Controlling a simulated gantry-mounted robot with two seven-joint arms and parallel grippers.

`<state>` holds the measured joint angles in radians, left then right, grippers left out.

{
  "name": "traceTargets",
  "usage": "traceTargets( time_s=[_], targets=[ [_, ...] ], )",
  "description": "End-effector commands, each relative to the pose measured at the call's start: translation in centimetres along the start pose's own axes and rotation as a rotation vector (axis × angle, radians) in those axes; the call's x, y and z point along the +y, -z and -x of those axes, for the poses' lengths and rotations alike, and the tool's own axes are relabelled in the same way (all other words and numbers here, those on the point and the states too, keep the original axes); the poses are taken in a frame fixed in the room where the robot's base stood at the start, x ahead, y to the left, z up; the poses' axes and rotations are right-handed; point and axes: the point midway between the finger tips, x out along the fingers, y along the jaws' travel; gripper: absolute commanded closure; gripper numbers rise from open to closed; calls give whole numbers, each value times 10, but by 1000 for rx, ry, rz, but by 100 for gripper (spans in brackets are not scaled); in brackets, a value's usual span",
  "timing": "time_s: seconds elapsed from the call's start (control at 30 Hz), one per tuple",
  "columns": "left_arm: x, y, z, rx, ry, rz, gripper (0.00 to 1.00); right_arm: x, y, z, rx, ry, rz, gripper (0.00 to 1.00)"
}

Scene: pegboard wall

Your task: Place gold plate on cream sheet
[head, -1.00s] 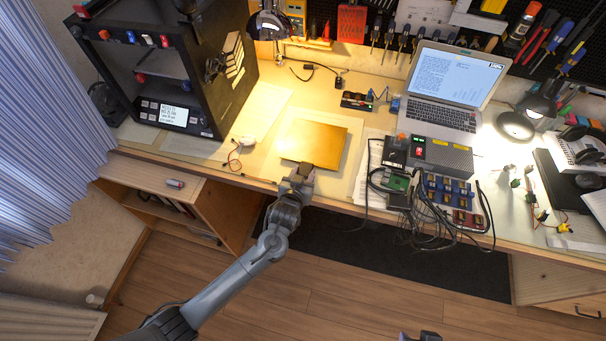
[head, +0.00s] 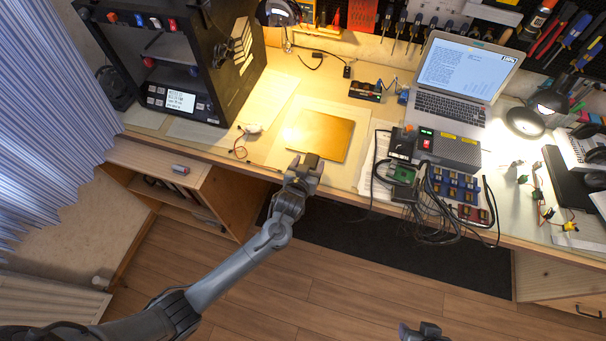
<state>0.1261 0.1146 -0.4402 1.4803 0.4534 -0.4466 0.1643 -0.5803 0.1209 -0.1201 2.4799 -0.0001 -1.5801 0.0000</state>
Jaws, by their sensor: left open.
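The gold plate (head: 322,134) is a flat, shiny, roughly square piece lying on the workbench. The cream sheet (head: 283,152) lies flat under and around it; its edge shows left of and in front of the plate. My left gripper (head: 307,160) is open at the plate's near edge, close to the bench's front edge. Its jaws overlap the plate's near edge in this view, and I cannot tell whether they touch it. Nothing shows held in it. Only part of my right gripper (head: 421,330) shows at the bottom edge, well away from the bench.
A black 3D printer (head: 180,70) stands at left, with a small wired part (head: 248,132) beside it. Right of the plate are a power supply (head: 450,150), tangled cables (head: 432,215) and a laptop (head: 455,85). An open shelf (head: 165,180) sits below the bench.

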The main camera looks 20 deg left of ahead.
Motion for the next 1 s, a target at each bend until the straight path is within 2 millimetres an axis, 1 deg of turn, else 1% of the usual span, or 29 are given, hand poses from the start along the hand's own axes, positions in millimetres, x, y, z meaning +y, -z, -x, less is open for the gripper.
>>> traceTargets(
  time_s=[0.07, 0.13, 0.4, 0.6, 0.73, 0.87, 1.0],
  targets=[
    [0, 10, 4, 4, 0, 0, 28, 1, 1, 4, 0, -2, 3, 57],
    [0, 7, 15, -1, -1, -1, 28, 1, 2, 7, -1, -3, 4, 57],
    [0, 8, 66, -1, -1, 1, 28, 2, 6, 20, 0, -3, 4, 57],
    [0, 7, 99, -1, -1, 1, 28, 1, 8, 27, 0, -1, 2, 57],
    [0, 7, 113, 0, -1, 0, 28, 1, 9, 29, 0, 1, -1, 57],
    [0, 7, 121, -1, -1, 0, 28, 0, 10, 30, 1, 3, -4, 57],
    [-1, 1, 130, -51, -18, 7, 28, 0, 10, 30, 1, 4, -5, 57]
  ],
)
